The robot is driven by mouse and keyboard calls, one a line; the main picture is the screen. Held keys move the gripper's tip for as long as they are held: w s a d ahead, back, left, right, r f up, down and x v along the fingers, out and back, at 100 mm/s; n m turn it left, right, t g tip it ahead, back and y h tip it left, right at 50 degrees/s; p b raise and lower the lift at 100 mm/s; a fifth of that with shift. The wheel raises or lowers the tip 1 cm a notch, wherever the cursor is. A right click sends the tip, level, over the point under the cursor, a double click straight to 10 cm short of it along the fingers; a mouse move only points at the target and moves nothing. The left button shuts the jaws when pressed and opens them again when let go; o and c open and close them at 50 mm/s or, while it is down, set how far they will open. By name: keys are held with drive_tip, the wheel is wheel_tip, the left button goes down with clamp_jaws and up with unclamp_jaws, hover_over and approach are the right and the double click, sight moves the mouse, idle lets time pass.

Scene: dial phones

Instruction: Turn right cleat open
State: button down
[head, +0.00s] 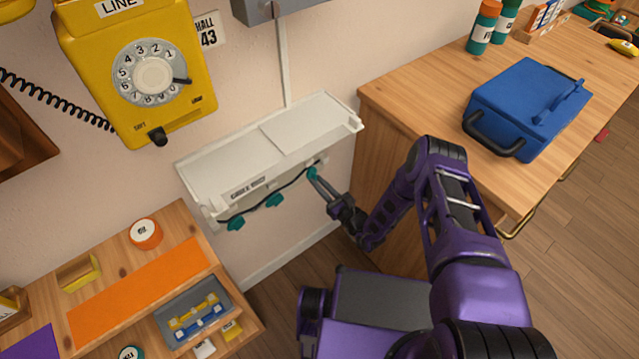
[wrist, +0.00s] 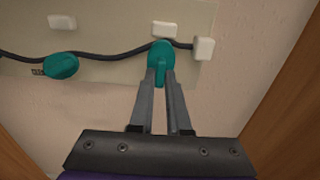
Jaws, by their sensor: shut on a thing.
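The right cleat (wrist: 160,56) is a teal knob at the right end of a dark cord on a cream panel. In the wrist view my gripper (wrist: 160,82) is shut on its lower, narrow part, which points down between the fingers. In the head view the right cleat (head: 311,173) and my gripper (head: 322,186) meet at the right end of the white shelf unit's front. A middle cleat (head: 274,200) and a left cleat (head: 236,223) sit further left on the same cord. The middle cleat also shows tilted in the wrist view (wrist: 61,66).
The white shelf unit (head: 225,178) is on the wall, below a yellow dial phone (head: 150,80). A wooden counter (head: 400,95) with a blue case (head: 525,105) stands on the right. A lower wooden shelf with an orange mat (head: 140,290) is at the left.

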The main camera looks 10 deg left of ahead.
drive_tip(key=shift+n, duration=0.3)
drive_tip(key=n, duration=1)
drive_tip(key=shift+r+p, duration=0.1)
drive_tip(key=shift+p, duration=0.2)
drive_tip(key=n, duration=0.3)
drive_tip(key=shift+n+p, duration=0.3)
drive_tip(key=shift+p, duration=0.1)
drive_tip(key=n+p, duration=0.1)
drive_tip(key=n, duration=0.4)
drive_tip(key=shift+p, duration=0.35)
drive_tip(key=n+p, duration=0.1)
drive_tip(key=n, duration=0.3)
drive_tip(key=shift+n, duration=0.5)
